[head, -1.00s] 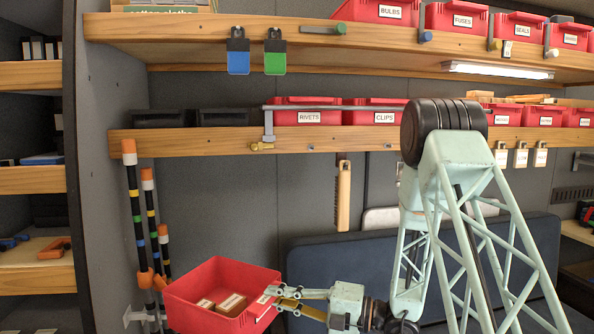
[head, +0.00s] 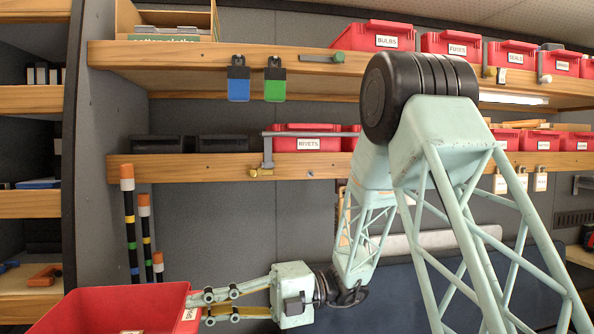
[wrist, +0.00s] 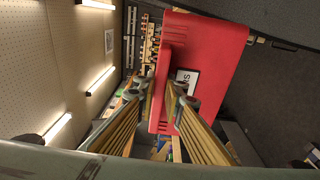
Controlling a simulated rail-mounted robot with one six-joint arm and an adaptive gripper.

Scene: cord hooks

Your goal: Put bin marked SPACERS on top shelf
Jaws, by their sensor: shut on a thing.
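My gripper (head: 205,304) is shut on the rim of a red bin (head: 110,308) at the lower left of the head view. The bin's label is only partly visible, beginning with what looks like "S". In the wrist view the red bin (wrist: 209,60) lies beyond the fingers (wrist: 165,100), its white label (wrist: 187,80) partly hidden by them. The bin hangs clear of the shelves, its lower part cut off by the frame. The top shelf (head: 190,63) is well above it. A wooden box (head: 165,20) stands at its left end, with free room to the right.
Red bins marked BULBS (head: 373,37), FUSES (head: 451,45) and others fill the top shelf's right side. Blue (head: 238,80) and green (head: 275,80) tags hang from its front edge. The middle shelf (head: 215,167) holds a RIVETS bin (head: 300,138). Striped poles (head: 130,225) stand at left.

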